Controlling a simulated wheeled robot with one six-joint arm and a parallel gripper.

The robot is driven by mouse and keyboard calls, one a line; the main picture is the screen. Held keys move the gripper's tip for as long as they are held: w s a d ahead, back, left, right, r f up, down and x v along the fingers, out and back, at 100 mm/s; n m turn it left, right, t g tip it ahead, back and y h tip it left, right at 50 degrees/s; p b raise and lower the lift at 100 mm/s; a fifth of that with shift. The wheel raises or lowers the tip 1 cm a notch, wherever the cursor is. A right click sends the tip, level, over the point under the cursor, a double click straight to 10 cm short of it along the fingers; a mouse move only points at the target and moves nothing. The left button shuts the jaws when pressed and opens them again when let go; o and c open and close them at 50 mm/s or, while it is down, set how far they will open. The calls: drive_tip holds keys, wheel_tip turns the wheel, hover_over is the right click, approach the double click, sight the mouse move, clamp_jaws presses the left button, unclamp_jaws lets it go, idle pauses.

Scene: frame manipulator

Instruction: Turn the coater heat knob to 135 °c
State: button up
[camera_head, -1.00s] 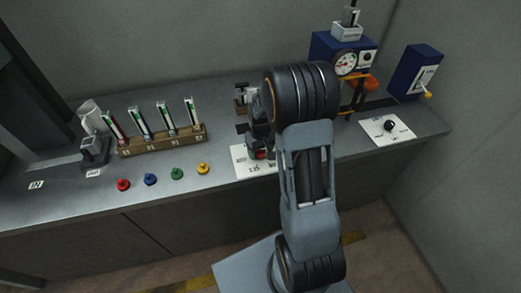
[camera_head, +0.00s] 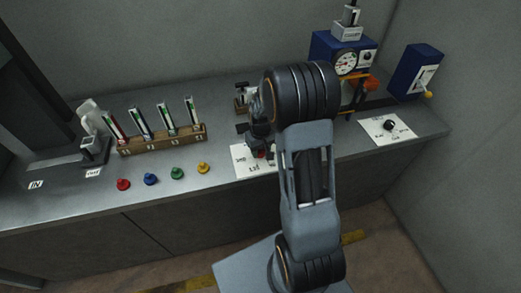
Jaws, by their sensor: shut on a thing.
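The coater heat knob (camera_head: 259,154) shows as a small dark and red shape on a white dial plate (camera_head: 242,165) at the counter's front edge. The plate's printed numbers are small; one near the front looks like 135. My gripper (camera_head: 257,143) is over the plate, shut on the knob, and my arm covers the plate's right part. The knob's pointer and exact setting cannot be made out.
A wooden rack (camera_head: 163,139) of several strips stands left, behind red (camera_head: 123,184), blue (camera_head: 150,179), green (camera_head: 177,173) and yellow (camera_head: 203,168) knobs. A blue gauge machine (camera_head: 328,50), a blue lever box (camera_head: 415,72) and another dial plate (camera_head: 402,130) are right.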

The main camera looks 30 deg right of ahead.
drive_tip(key=m+b, duration=0.1)
drive_tip(key=m, duration=0.6)
drive_tip(key=shift+w+a+m+b, duration=0.1)
drive_tip(key=shift+m+b, duration=0.2)
drive_tip(key=shift+b, duration=0.1)
drive_tip(key=m+b, duration=0.1)
drive_tip(key=m, duration=0.6)
drive_tip(key=shift+w+a, duration=0.1)
drive_tip(key=m, duration=0.4)
drive_tip(key=shift+m+b, duration=0.3)
drive_tip(key=shift+w+r+m, duration=0.1)
drive_tip(key=shift+m, duration=2.1)
drive_tip(key=o, duration=0.9)
drive_tip(key=shift+o, duration=0.2)
